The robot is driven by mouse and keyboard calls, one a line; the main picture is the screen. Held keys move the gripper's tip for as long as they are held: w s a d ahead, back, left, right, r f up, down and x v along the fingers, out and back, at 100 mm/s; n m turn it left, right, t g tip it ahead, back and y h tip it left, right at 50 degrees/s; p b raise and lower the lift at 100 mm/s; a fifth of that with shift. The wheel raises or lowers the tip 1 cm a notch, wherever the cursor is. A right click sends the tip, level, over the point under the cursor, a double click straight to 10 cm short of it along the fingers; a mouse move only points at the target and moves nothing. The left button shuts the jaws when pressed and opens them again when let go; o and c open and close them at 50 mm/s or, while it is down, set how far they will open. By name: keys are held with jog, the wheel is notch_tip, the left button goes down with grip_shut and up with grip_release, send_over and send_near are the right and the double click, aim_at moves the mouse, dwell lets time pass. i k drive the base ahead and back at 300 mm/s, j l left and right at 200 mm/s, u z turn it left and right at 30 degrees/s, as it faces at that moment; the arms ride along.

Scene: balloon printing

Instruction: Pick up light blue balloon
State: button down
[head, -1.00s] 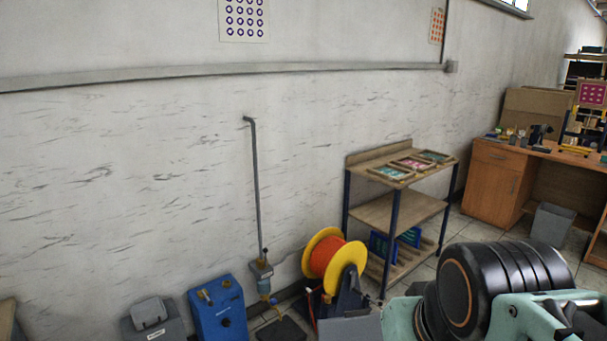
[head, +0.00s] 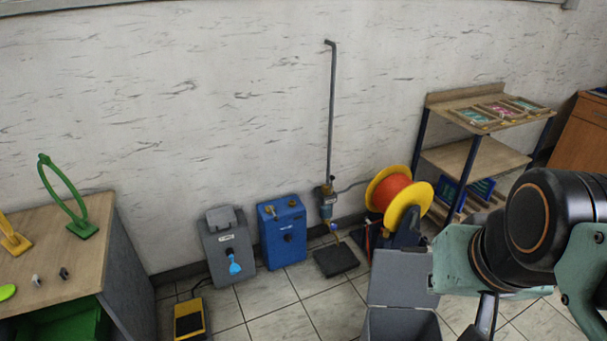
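A small light blue balloon (head: 234,265) hangs at the front of a grey box-shaped machine (head: 227,245) on the floor against the wall. It looks limp and narrow at the top, with its wider end down. My arm shows at the right side, well apart from the balloon. My gripper's fingertips do not show, so I cannot see whether it holds anything.
A wooden table (head: 85,215) with green and yellow stands is at the left. A yellow pedal (head: 189,319) lies before the machine. A blue box (head: 282,231), a cable reel (head: 400,196) and an open grey bin (head: 398,290) stand to the right. Tiled floor between is clear.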

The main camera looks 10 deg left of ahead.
aim_at(234, 268)
jog(key=u, duration=1.15)
jog(key=z, duration=1.3)
jog(key=k+l+u, duration=0.1)
jog(key=u, duration=0.3)
jog(key=k+u, duration=0.25)
jog(key=u, duration=0.2)
jog(key=k+u, duration=0.2)
jog(key=u, duration=0.2)
jog(key=i+u, duration=0.25)
jog(key=i, duration=0.55)
